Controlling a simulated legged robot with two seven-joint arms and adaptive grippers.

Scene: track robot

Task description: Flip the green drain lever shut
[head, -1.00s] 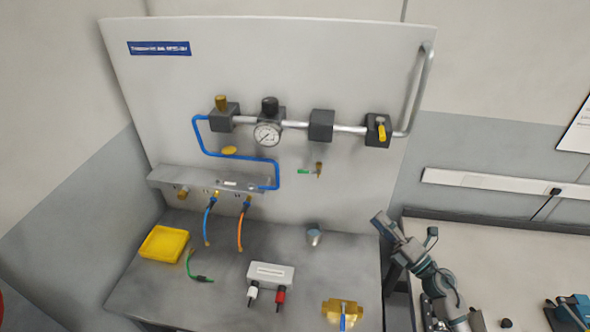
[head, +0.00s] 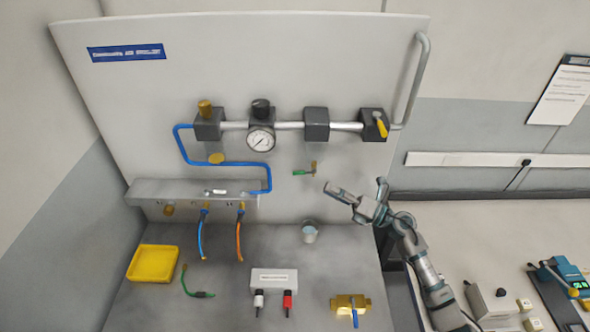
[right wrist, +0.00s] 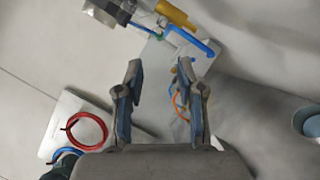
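The green drain lever (head: 302,172) sticks out to the left from a small brass drain valve (head: 313,167) on the upright panel, below the pipe run. It lies roughly level. My right gripper (head: 352,187) is just right of and slightly below the lever, apart from it. In the right wrist view my right gripper (right wrist: 159,73) shows two spread fingers with nothing between them. A small green spot shows beyond the fingers there, but I cannot tell if it is the lever. My left gripper is not in view.
Above the lever run a gauge (head: 261,139), dark blocks and a yellow-handled valve (head: 381,126). A metal cup (head: 309,231) stands on the bench below. A yellow tray (head: 153,263), a white box (head: 274,281) and a brass valve (head: 350,304) lie farther forward.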

